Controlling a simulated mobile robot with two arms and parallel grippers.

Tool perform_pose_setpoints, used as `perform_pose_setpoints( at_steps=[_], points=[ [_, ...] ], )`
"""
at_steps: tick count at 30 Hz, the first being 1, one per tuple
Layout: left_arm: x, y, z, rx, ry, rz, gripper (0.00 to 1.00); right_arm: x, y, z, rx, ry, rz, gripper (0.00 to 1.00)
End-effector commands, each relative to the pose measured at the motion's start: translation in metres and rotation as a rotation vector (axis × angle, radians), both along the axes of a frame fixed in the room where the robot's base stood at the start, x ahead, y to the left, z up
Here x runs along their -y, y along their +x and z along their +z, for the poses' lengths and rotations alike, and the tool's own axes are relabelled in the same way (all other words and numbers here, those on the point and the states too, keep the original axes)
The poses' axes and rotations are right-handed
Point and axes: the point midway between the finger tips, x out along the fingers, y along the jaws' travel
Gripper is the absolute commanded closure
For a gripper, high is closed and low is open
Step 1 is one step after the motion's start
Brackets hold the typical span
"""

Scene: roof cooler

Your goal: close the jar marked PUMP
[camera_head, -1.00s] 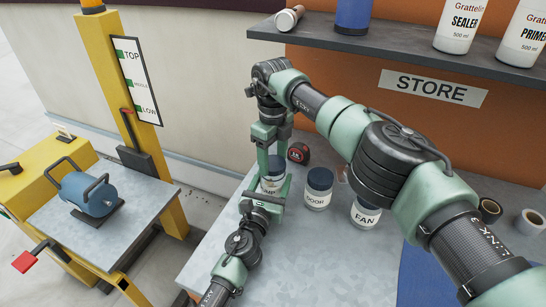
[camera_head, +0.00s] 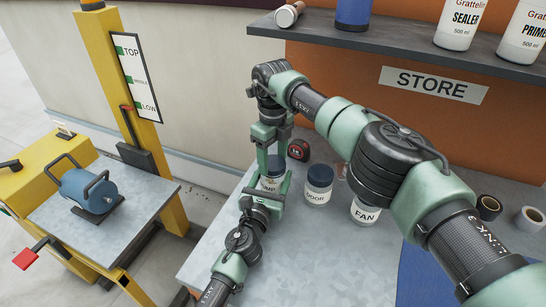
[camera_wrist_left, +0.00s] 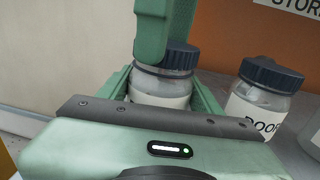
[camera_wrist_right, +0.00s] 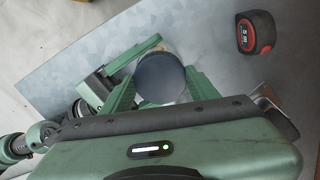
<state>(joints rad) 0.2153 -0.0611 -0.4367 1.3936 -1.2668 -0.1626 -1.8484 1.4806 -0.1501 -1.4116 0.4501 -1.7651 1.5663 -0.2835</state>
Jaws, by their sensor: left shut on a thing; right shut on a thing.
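The jar marked PUMP (camera_head: 271,184) stands at the left end of the bench, its label partly covered by my fingers. My left gripper (camera_head: 266,192) is shut on its body from the front; the jar's clear shoulder and label also show in the left wrist view (camera_wrist_left: 160,99). A dark blue lid (camera_wrist_left: 183,55) sits at the jar's mouth. My right gripper (camera_head: 269,163) reaches down from above and is shut on the lid, which shows from the top in the right wrist view (camera_wrist_right: 160,78). Whether the lid is fully seated cannot be told.
The DOOR jar (camera_head: 318,185) and the FAN jar (camera_head: 364,210), both lidded, stand close to the right. A tape measure (camera_head: 298,150) lies just behind. Tape rolls (camera_head: 489,208) lie far right. The shelf (camera_head: 400,52) hangs above the back.

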Motion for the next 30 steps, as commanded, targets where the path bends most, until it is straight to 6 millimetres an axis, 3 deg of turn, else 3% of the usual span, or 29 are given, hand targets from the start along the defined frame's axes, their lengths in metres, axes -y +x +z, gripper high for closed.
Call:
perform_pose_setpoints(
  at_steps=[5, 30],
  points=[
    [0.0, 0.0, -0.0001, 0.0, 0.0, 0.0, 1.0, 0.0002, 0.0005, 0.0005, 0.001, 0.0, -0.279, 0.77],
    [0.0002, -0.0002, -0.0003, -0.001, 0.001, 0.0, 1.0, 0.0011, 0.0002, -0.0004, -0.001, 0.001, -2.086, 0.77]
  ],
)
